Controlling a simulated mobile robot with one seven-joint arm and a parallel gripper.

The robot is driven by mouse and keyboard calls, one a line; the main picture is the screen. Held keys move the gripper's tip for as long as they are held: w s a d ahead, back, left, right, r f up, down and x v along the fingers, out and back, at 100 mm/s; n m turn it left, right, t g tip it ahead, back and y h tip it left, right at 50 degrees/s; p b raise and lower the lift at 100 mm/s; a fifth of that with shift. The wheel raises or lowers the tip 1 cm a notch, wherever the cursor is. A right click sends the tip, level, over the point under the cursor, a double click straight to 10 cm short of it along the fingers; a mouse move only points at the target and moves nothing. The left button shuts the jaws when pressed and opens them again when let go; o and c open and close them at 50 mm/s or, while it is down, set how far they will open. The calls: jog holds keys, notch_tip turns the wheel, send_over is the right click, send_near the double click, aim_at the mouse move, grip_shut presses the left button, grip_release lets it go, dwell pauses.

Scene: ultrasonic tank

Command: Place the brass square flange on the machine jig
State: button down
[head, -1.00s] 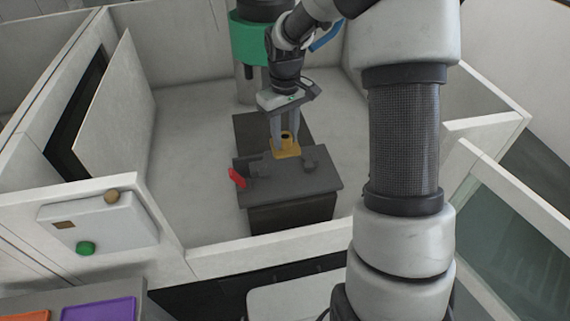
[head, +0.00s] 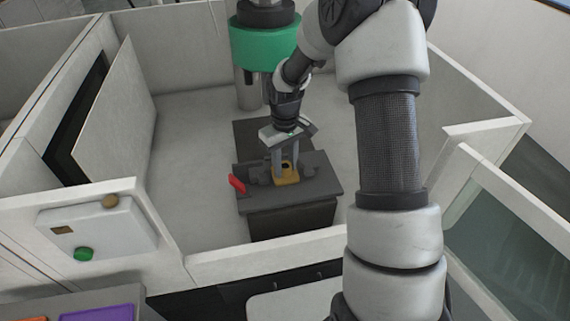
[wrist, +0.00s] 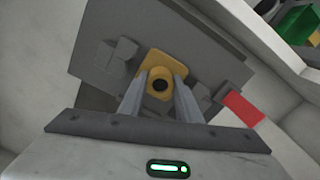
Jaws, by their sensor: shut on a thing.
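The brass square flange (head: 287,176) is a yellow square plate with a round raised hub and a dark bore. It also shows in the wrist view (wrist: 176,66). My gripper (head: 285,170) points down and is shut on the flange's hub, with one finger on each side in the wrist view (wrist: 160,84). The machine jig (head: 318,183) is a dark grey block with a flat top plate, small raised clamp blocks and a red handle (head: 237,184). The flange is at the plate's middle, between the clamp blocks. I cannot tell whether its underside touches the plate.
Low white walls (head: 225,259) enclose the jig. A green-collared spindle (head: 263,45) stands behind it. A panel with a green button (head: 84,254) is at the left front. A purple tray (head: 98,313) lies at the lower left. Floor left of the jig is clear.

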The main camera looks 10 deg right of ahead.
jog(key=shift+f, duration=0.15)
jog(key=c, duration=1.3)
grip_release()
